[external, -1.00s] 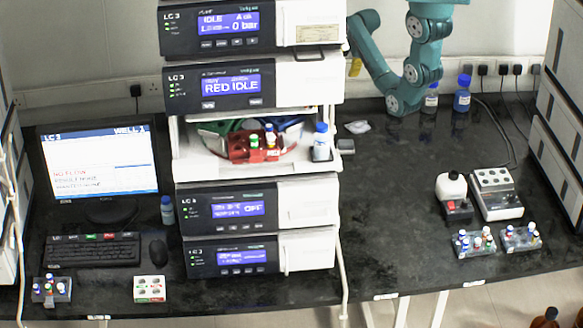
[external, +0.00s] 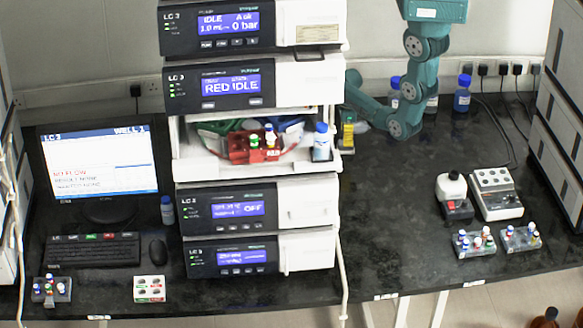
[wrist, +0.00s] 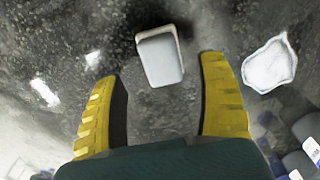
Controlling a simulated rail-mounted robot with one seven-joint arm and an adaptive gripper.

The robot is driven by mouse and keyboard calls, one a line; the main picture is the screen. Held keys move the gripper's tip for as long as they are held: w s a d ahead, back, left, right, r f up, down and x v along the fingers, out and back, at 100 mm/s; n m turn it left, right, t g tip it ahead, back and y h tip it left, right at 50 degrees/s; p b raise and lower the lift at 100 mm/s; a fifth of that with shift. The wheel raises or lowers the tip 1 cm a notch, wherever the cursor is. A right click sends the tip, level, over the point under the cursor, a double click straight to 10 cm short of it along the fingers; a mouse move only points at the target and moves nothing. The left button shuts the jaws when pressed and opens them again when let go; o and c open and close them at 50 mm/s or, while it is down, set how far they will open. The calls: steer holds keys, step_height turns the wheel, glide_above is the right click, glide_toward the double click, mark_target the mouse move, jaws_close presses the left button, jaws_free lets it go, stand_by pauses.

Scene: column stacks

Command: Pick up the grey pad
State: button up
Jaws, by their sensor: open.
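The grey pad (wrist: 160,58) is a small rounded rectangle lying flat on the black bench in the wrist view. It lies between the lines of my two yellow fingers, slightly beyond their tips, with dark bench visible on both sides. My gripper (external: 347,133) is open and empty, pointing down over the bench just right of the instrument stack in the external view. There the yellow fingers and the stack's edge cover most of the pad's spot, so the gap in height is hard to judge.
A crumpled white piece (wrist: 269,65) lies right of the pad in the wrist view. The tall instrument stack (external: 318,205) stands close to the left of my gripper. A blue bottle (external: 462,94) stands at the back.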

step_height(320, 180, down, 4)
steer(key=shift+w+r+b, duration=0.1)
steer(key=shift+r+b, duration=0.1)
steer(key=shift+b, duration=0.1)
steer(key=c, duration=1.3)
